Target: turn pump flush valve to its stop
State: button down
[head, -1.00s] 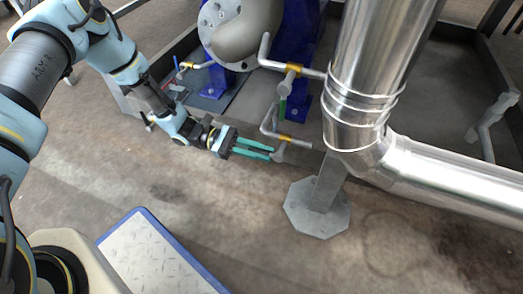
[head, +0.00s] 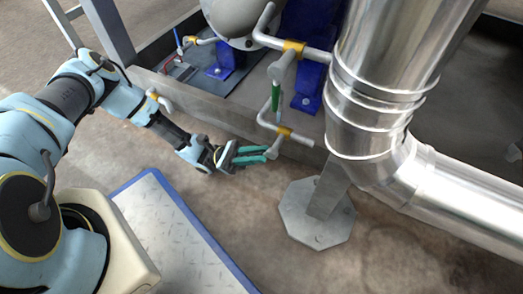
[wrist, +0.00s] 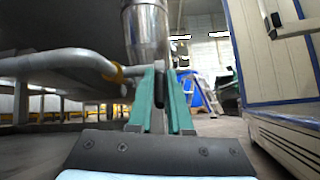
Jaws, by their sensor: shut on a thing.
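A valve with a yellow collar (head: 284,131) sits on the low pale pipe beside the steel frame. Its collar also shows in the wrist view (wrist: 119,74), left of the fingers. My gripper (head: 268,152) reaches in from the left at the valve's lower end, below the collar. In the wrist view its two teal fingers (wrist: 161,98) stand close on either side of the valve's grey handle (wrist: 158,92). The gripper is shut on that handle. The fingers partly hide the handle, so its exact angle is hard to tell.
Above stands another yellow-collared valve (head: 293,48) with a green handle (head: 276,96). A blue-handled valve (head: 179,38) is farther left. A thick shiny pipe (head: 378,85) and its footed support (head: 318,215) stand just right of my gripper.

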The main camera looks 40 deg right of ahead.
jog(key=shift+f+g+b, duration=0.2)
jog(key=shift+g+b, duration=0.1)
jog(key=shift+b, duration=0.05)
dwell(0.3)
jog(key=c, duration=0.8)
grip_release()
jog(key=shift+s, duration=0.1)
jog(key=shift+c, duration=0.2)
jog(key=shift+w+a+f+h+p, duration=0.1)
jog(key=shift+w+f+h+p, duration=0.15)
jog(key=shift+w+h+p, duration=0.25)
jog(key=w+a+p, duration=0.3)
jog(key=w, duration=0.8)
jog(key=shift+a+f+y, duration=0.15)
jog(key=shift+a+y, duration=0.15)
jog(key=shift+a, duration=0.1)
jog(key=shift+w, duration=0.1)
